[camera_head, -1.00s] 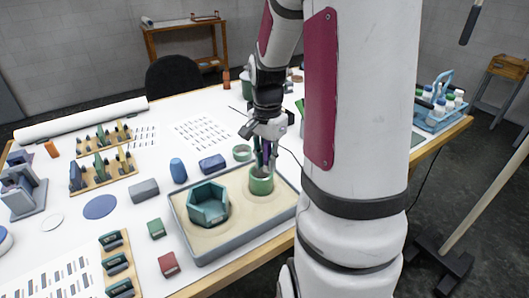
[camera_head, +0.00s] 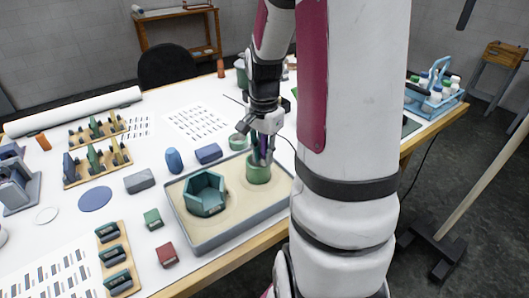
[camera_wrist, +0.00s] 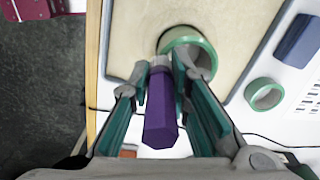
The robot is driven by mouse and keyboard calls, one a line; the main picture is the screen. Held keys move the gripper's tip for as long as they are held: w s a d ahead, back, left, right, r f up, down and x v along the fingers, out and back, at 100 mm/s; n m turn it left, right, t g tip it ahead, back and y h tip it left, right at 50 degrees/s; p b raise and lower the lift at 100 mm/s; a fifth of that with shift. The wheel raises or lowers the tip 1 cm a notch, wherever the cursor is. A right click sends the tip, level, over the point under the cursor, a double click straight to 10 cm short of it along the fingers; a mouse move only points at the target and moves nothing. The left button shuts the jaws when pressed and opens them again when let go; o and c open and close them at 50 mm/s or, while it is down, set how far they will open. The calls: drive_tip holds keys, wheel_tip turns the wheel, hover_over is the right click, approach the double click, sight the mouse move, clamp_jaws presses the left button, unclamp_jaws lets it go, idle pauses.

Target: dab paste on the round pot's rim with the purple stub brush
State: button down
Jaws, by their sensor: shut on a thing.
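My gripper (camera_wrist: 161,110) is shut on the purple stub brush (camera_wrist: 161,118), whose purple handle points back toward the wrist camera. The brush's pale end reaches the rim of the round green pot (camera_wrist: 204,46); I cannot tell whether it touches. In the head view the round pot (camera_head: 258,172) stands upright in the sand tray (camera_head: 222,243), with my gripper (camera_head: 262,155) just above it and the brush (camera_head: 265,146) partly hidden between the fingers. A teal hexagonal pot (camera_head: 206,196) stands in the tray to the left.
A small green ring-shaped dish (camera_head: 238,142) and a blue block (camera_head: 208,153) lie behind the tray; the dish also shows in the wrist view (camera_wrist: 264,94). A blue upright piece (camera_head: 173,160) stands farther left. Green (camera_head: 152,218) and red (camera_head: 167,255) blocks lie left of the tray.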

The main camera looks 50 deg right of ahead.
drive_tip(key=shift+f, duration=0.65)
idle(1.4)
drive_tip(key=shift+r, duration=0.15)
drive_tip(key=shift+r, duration=0.6)
drive_tip(key=shift+w+d, duration=0.1)
drive_tip(key=shift+w, duration=0.05)
drive_tip(key=shift+w+d+f+b, duration=0.15)
drive_tip(key=shift+w+d+b, duration=0.65)
drive_tip(key=shift+w+d, duration=1.05)
drive_tip(key=shift+f, duration=0.5)
drive_tip(key=shift+f, duration=0.15)
idle(1.0)
